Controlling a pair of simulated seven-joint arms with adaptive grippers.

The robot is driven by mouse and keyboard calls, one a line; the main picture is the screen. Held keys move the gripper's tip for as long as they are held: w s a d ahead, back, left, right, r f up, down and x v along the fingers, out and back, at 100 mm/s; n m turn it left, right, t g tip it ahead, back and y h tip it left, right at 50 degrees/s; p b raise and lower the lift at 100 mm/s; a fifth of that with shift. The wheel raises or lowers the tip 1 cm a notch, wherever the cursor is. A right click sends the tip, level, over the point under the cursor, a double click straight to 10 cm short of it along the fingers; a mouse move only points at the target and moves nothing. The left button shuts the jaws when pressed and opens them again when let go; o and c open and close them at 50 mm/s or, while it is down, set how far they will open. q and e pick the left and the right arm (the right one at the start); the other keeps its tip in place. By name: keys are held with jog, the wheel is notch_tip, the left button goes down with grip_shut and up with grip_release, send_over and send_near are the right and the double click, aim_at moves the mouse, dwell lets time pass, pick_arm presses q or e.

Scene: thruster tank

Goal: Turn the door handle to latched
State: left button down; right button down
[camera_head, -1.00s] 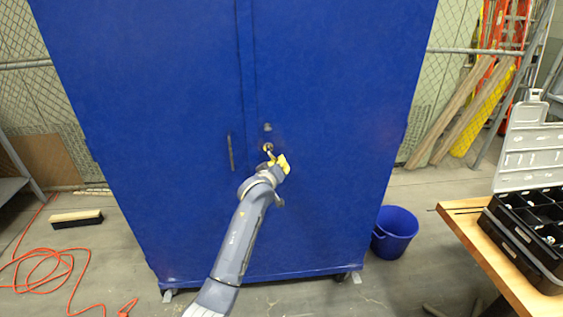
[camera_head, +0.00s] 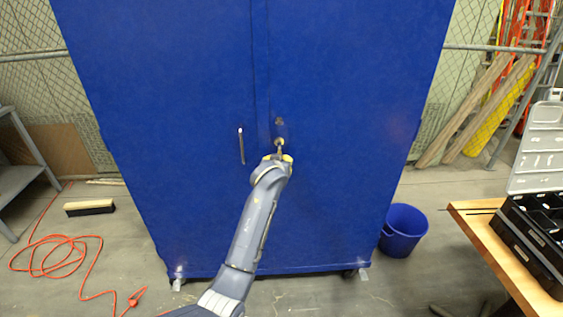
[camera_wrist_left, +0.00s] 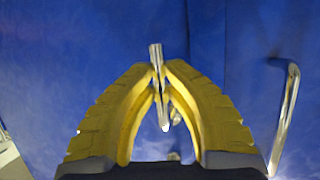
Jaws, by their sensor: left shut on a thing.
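The door handle (camera_wrist_left: 156,58) is a slim silver lever on the front of the blue cabinet (camera_head: 180,90). In the wrist view it passes between the two yellow fingertips. My left gripper (camera_wrist_left: 159,72) is shut on it, with the fingers converging from both sides. In the head view my left gripper (camera_head: 281,156) is at the cabinet front, right of the door seam, and the handle (camera_head: 279,145) shows just above the fingers, pointing roughly down. Part of the handle is hidden by the gripper. My right gripper is out of view.
A fixed vertical bar (camera_head: 241,146) is on the left door; a small dark fitting (camera_head: 279,122) sits above the handle. A blue bucket (camera_head: 403,232) stands right of the cabinet, beside a wooden table (camera_head: 490,245). An orange cord (camera_head: 60,245) and a brush (camera_head: 90,207) lie left.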

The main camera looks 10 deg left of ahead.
pick_arm(q)
jog(key=shift+a, duration=0.2)
jog(key=c, duration=1.4)
grip_release()
jog(key=shift+d, duration=0.1)
jog(key=v, duration=1.2)
